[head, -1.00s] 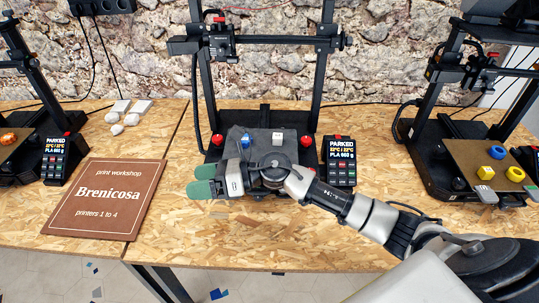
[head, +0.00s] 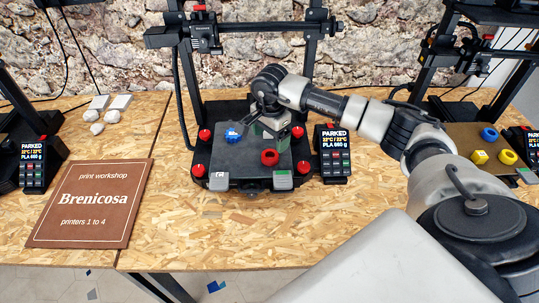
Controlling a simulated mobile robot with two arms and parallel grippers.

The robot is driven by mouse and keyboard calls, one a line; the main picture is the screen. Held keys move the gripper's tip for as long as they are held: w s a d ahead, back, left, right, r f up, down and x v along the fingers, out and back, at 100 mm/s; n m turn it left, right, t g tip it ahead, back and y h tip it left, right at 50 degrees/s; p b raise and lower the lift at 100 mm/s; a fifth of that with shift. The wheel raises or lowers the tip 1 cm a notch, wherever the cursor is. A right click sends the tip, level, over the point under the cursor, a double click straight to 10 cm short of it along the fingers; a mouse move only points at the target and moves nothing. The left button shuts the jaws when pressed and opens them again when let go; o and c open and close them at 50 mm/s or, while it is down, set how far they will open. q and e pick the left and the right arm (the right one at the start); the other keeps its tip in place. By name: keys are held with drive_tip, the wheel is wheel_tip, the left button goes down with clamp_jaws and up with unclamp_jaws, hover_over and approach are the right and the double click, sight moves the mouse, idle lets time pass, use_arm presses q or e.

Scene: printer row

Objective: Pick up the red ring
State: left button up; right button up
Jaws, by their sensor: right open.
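The red ring (head: 270,157) lies on the dark bed (head: 245,168) of the middle printer, right of the bed's centre. Whether a fingertip touches the bed cannot be told. My left gripper is not in view.
A blue printed piece (head: 233,136) sits on the bed left of my gripper. Red knobs stand at the bed's corners, and the printer frame (head: 183,90) rises behind. A control box (head: 334,152) stands at the right. A brown sign (head: 92,203) lies at left.

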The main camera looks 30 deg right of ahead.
sight(269, 154)
drive_tip(key=f, duration=0.1)
drive_tip(key=f+p, duration=0.1)
drive_tip(key=f, duration=0.1)
drive_tip(key=a+f+p, duration=0.1)
drive_tip(key=f, duration=0.1)
drive_tip(key=shift+s+f, duration=0.25)
drive_tip(key=shift+s, duration=0.05)
drive_tip(key=shift+f, duration=0.2)
drive_tip(key=c, duration=1)
